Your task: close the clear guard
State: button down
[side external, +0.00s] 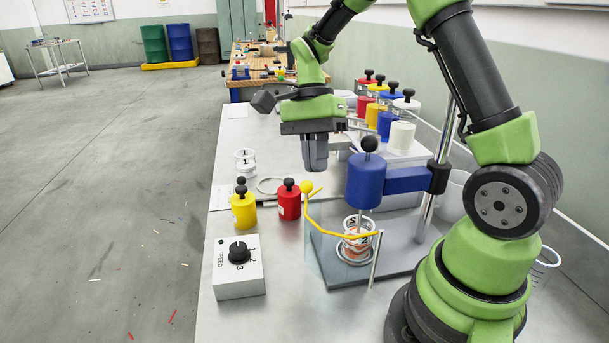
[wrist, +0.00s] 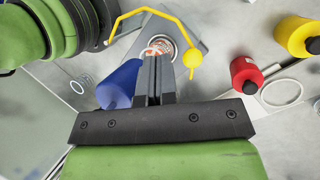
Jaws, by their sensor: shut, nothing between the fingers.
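The clear guard shows mainly as a bent yellow rim (side external: 340,235), with a faint see-through panel below it. One end of the rim is at a thin metal post (side external: 375,262); the other carries a yellow ball knob (side external: 307,187). The rim runs along the near and left side of the blue nozzle head (side external: 366,180) and a jar (side external: 357,232) under it. In the wrist view the rim (wrist: 150,12) and knob (wrist: 192,59) lie beyond my fingertips. My gripper (side external: 315,168) is shut and empty, pointing down, above and behind the knob, apart from it. It also shows in the wrist view (wrist: 154,62).
A red canister (side external: 289,203) and a yellow canister (side external: 243,209) stand left of the knob. A speed dial box (side external: 239,268) is at the front left. A stand pole (side external: 436,165) rises behind the head. Coloured canisters line the back right.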

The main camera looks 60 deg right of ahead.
jog(key=a+n+g+h, duration=0.1)
jog(key=n, duration=0.2)
jog(key=s+a+f+n+g+h, duration=0.1)
jog(key=n+h, duration=0.1)
jog(key=n, duration=0.1)
jog(key=a+f+n+g+h, duration=0.1)
jog(key=a+n, duration=0.1)
jog(key=n, duration=0.1)
jog(key=shift+s+f+n+g+h, duration=0.2)
jog(key=shift+s+n+g+h, duration=0.1)
jog(key=shift+s, duration=0.05)
jog(key=a+n+h, duration=0.3)
jog(key=n+h, duration=0.4)
jog(key=n, duration=0.4)
jog(key=n+t+h, duration=0.8)
jog(key=n+t, duration=0.2)
jog(key=n, duration=0.7)
send_near(308, 182)
jog(key=x, duration=0.4)
jog(key=f+x, duration=0.1)
jog(key=x, duration=0.1)
jog(key=shift+w+d+f, duration=0.1)
jog(key=shift+w+d, duration=0.15)
jog(key=shift+d, duration=0.05)
